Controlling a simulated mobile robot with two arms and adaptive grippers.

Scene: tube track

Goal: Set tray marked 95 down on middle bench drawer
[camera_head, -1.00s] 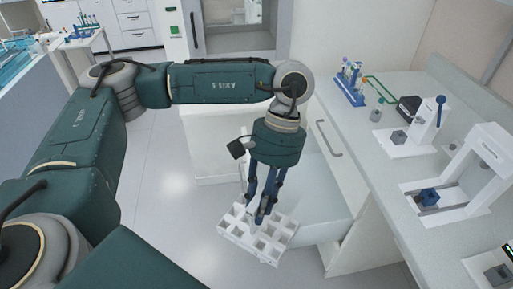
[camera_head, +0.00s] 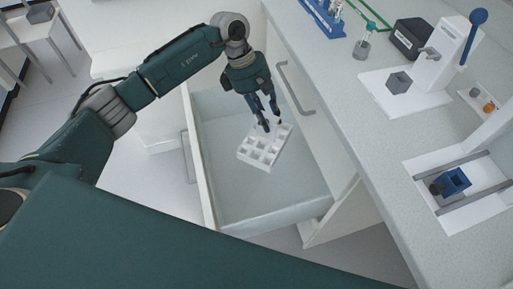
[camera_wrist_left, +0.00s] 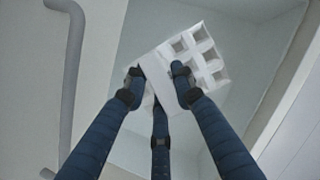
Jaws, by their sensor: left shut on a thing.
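A white tray (camera_head: 263,150) with several square compartments is over the inside of an open bench drawer (camera_head: 235,205). My left gripper (camera_head: 271,124) is shut on the tray's upper part. In the left wrist view, the dark blue fingers (camera_wrist_left: 160,88) close around a white part of the tray (camera_wrist_left: 195,50), and the drawer floor shows beyond it. I cannot tell whether the tray touches the drawer floor. No marking on the tray is readable. My right gripper is not in view.
The drawer's front wall (camera_head: 200,165) and bar handle (camera_head: 188,158) are at the left. The bench top (camera_head: 350,130) at the right holds a tube rack (camera_head: 325,15), a white lever device (camera_head: 440,55) and a blue block (camera_head: 452,182). The drawer floor around the tray is bare.

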